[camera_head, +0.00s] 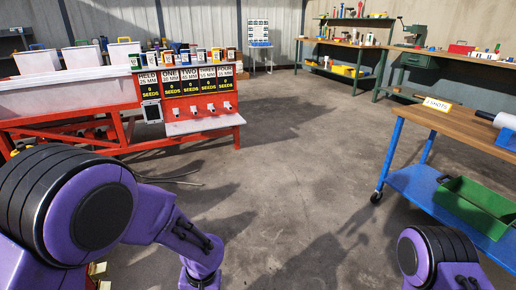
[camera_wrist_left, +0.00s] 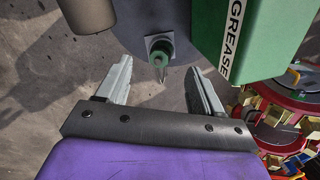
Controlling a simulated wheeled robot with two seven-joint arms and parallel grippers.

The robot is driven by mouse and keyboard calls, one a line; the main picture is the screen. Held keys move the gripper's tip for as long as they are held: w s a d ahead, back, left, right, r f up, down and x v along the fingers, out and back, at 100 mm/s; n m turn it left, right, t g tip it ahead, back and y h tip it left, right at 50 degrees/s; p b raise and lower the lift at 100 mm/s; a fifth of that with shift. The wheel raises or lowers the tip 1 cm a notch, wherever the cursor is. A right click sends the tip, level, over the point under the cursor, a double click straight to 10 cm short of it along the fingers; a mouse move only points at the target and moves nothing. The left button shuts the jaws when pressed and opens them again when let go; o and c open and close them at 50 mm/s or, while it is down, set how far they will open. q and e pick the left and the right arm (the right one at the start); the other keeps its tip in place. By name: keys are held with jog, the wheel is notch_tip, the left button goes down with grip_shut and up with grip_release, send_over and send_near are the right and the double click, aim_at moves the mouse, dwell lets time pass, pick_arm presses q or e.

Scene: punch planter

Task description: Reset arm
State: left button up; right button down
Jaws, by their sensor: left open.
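My left arm enters the head view from the left, purple and black, and bends down toward the bottom edge; its gripper is out of that view. In the left wrist view my left gripper (camera_wrist_left: 158,66) is open, its two grey fingers spread apart with nothing between them that I can see held. A short green nozzle with a thin tip (camera_wrist_left: 160,52) shows beyond the fingertips; I cannot tell how far away it is. My right arm shows only as a purple and black link at the lower right of the head view; its gripper is not seen.
A green box marked GREASE (camera_wrist_left: 255,38) is close at the wrist view's upper right, above a red part with brass blocks (camera_wrist_left: 285,125). In the head view a red seed machine (camera_head: 195,104) stands left and a blue cart (camera_head: 412,187) with a green bin (camera_head: 475,205) right. The floor between is clear.

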pick_arm(q)
jog(key=s+a+r+n+p, duration=0.2)
jog(key=s+p, duration=0.3)
jog(key=p, duration=0.1)
jog(key=s+a+r+n+t+p, duration=0.1)
jog(key=s+a+r+n+p, duration=0.1)
jog(key=s+p, duration=0.3)
jog(key=s+a+r+n+t+h+p, duration=0.1)
jog(key=s+a+r+p, duration=0.1)
jog(key=s+a+p, duration=0.2)
jog(key=shift+s+n+p, duration=0.4)
jog(key=shift+s+p, duration=0.4)
jog(key=shift+p, duration=0.65)
jog(key=s+a+r+t+y+p, duration=0.1)
jog(key=s+a+r+y+p, duration=0.1)
jog(key=s+a+r, duration=0.1)
jog(key=shift+s+a+t+p, duration=0.35)
jog(key=shift+s+a, duration=0.35)
jog(key=shift+s, duration=0.45)
pick_arm(e)
notch_tip(320, 180, up, 24)
jog(key=shift+r, duration=0.2)
pick_arm(q)
jog(key=shift+r, duration=0.1)
